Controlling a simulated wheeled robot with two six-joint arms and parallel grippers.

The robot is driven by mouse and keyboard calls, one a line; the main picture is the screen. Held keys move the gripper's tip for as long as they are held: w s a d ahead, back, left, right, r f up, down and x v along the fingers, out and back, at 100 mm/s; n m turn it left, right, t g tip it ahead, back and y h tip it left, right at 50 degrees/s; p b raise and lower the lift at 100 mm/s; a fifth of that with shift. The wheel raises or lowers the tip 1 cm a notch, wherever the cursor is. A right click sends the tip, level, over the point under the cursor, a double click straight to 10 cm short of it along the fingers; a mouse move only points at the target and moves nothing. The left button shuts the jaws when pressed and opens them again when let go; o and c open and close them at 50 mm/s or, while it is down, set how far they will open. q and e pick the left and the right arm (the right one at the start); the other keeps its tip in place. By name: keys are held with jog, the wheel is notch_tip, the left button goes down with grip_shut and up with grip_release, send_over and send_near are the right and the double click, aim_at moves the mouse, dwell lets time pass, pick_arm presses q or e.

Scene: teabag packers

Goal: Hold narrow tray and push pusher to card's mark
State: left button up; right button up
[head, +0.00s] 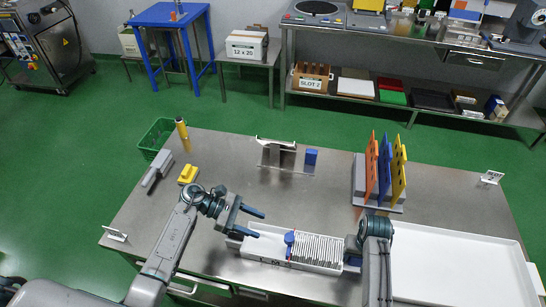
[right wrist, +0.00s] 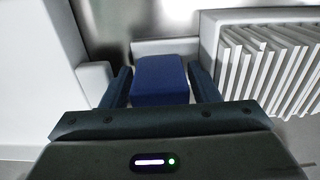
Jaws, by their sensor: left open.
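The narrow tray (head: 328,269) is white and lies near the table's front edge, with a row of upright white teabags (head: 318,248) in it. The blue pusher (head: 289,238) stands at the left end of the row. My left gripper (head: 255,224) is open and empty above the tray's left end, left of the pusher and apart from it. My right gripper (right wrist: 160,85) is at the tray's right end, its fingers close on both sides of a blue block (right wrist: 160,78). In the head view my right arm hides this grip.
A large white tray (head: 455,262) lies right of my right arm. Orange, blue and yellow upright panels (head: 384,170) stand behind. A metal holder (head: 284,158) and small blue block (head: 311,156) are at the back. Small white cards stand at left (head: 115,235) and right (head: 491,177).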

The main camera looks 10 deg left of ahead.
jog(key=shift+o, duration=1.1)
jog(key=shift+r, duration=0.1)
